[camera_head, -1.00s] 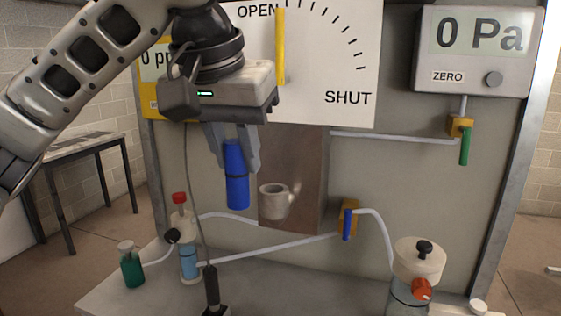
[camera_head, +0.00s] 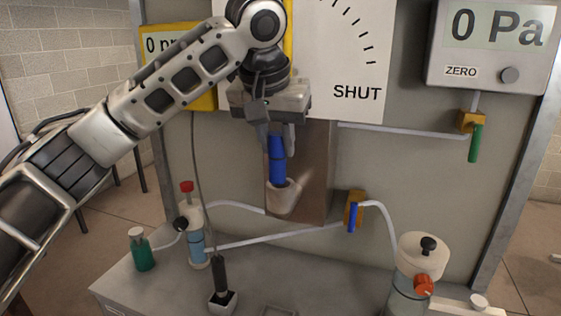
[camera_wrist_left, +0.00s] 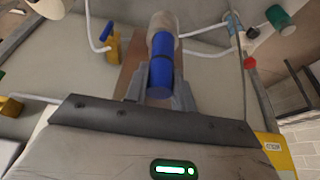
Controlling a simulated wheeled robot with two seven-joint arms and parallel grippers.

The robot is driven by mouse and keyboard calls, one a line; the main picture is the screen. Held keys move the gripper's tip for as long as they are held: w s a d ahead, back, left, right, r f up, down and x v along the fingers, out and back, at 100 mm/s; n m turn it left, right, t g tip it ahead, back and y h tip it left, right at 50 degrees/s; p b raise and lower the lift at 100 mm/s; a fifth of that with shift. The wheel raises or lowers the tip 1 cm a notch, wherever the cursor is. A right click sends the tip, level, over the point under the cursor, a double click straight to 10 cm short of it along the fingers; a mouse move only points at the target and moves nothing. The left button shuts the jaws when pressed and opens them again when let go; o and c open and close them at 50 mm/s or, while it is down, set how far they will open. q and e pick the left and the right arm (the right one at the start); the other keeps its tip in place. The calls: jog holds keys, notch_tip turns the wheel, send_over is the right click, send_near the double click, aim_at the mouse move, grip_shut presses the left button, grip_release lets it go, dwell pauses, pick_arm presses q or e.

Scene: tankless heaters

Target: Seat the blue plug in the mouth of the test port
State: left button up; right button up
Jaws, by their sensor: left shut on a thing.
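The blue plug (camera_head: 277,158) is upright in my left gripper (camera_head: 277,138), which is shut on its upper part. The pale test port (camera_head: 284,198) projects from the brown panel right below it. The plug's lower end meets the port's mouth and covers part of it; I cannot tell how deep it sits. In the left wrist view the plug (camera_wrist_left: 161,72) lies between the fingers (camera_wrist_left: 158,92), its far end overlapping the rim of the port (camera_wrist_left: 163,22). My right gripper is not in view.
A blue-handled valve (camera_head: 353,212) with tubing stands right of the port. A red-capped bottle (camera_head: 196,235) and a dark probe in a holder (camera_head: 220,285) stand at lower left. A white-lidded jar (camera_head: 420,262) is at right. A 0 Pa meter (camera_head: 487,45) hangs above.

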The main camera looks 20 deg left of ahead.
aim_at(281, 165)
pick_arm(q)
jog(key=shift+w+f, duration=0.45)
jog(key=shift+f, duration=0.1)
jog(key=p+x, duration=0.1)
jog(key=x, duration=0.2)
jog(key=shift+s+f, duration=0.15)
jog(key=shift+f, duration=0.4)
jog(key=shift+f, duration=0.1)
jog(key=o, duration=1)
jog(key=v, duration=1.2)
jog(key=shift+s+b, duration=0.1)
jog(key=shift+b, duration=0.25)
